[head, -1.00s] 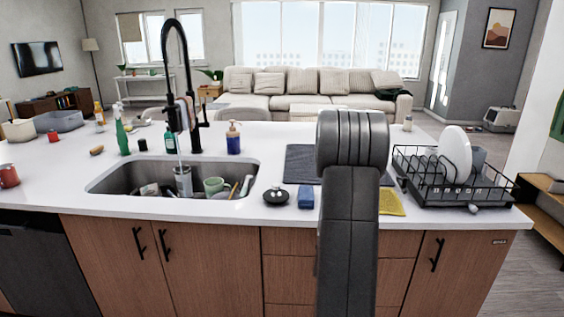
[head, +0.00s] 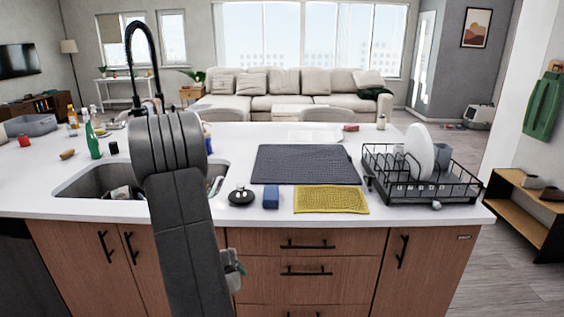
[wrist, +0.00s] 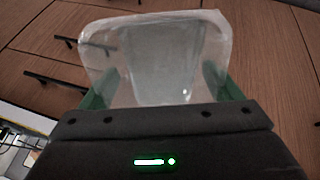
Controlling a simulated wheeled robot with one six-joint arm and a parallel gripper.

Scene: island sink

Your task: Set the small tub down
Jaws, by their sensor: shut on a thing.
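The small tub (wrist: 150,48) is clear, see-through plastic with a rounded rim. It fills the upper middle of the wrist view. My gripper (wrist: 165,92) is shut on it, with one green finger on each side. Behind the tub are wooden cabinet fronts with dark handles. In the head view my arm hides most of the gripper; a small pale and greenish part of the gripper or tub (head: 233,270) shows at the right of the arm, in front of the drawers and below the counter top.
The white counter (head: 255,218) holds a dark mat (head: 305,164), a yellow cloth (head: 331,199), a blue sponge (head: 271,197), a black round stopper (head: 241,196) and a dish rack (head: 420,190) at the right. The sink (head: 90,183) is at the left, partly behind my arm. Counter behind the mat is fairly clear.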

